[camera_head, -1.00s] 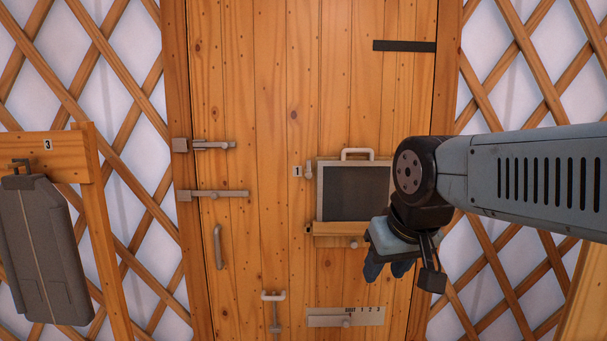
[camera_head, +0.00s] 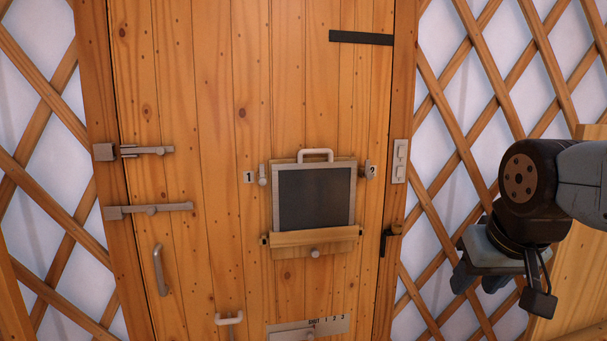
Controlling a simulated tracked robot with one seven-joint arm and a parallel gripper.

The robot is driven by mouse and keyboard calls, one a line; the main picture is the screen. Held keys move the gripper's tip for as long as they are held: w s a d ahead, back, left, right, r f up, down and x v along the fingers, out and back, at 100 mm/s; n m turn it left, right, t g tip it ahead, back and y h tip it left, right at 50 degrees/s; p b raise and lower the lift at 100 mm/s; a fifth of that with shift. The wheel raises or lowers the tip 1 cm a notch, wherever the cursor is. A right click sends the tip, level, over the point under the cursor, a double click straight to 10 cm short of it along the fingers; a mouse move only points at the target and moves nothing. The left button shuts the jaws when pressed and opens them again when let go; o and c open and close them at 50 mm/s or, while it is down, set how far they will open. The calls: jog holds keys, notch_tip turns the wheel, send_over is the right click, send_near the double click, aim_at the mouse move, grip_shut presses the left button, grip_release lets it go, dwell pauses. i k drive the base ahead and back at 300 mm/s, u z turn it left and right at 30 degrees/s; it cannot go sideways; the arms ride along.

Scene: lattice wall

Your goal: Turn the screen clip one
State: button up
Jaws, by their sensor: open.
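The dark screen (camera_head: 315,197) sits in a light frame with a handle on top, mounted on the wooden door. Screen clip one (camera_head: 263,175) is a small metal clip at the screen's upper left, next to a plate marked 1 (camera_head: 248,177). It hangs roughly upright. Another clip (camera_head: 368,170) is at the screen's upper right, next to a plate that looks like a 2. My gripper (camera_head: 480,280) is open and empty at the right, pointing down, well away from both clips.
A wooden ledge with a knob (camera_head: 314,253) is below the screen. Two bolts (camera_head: 148,151) and a pull handle (camera_head: 159,270) are on the door's left. A dark latch (camera_head: 389,236) and a switch plate (camera_head: 399,161) are at the right edge. A numbered slider (camera_head: 308,329) is at the bottom.

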aim_at(263, 181)
jog(key=z, duration=0.45)
jog(key=k, duration=1.35)
jog(key=u, duration=0.95)
jog(key=i, duration=1.65)
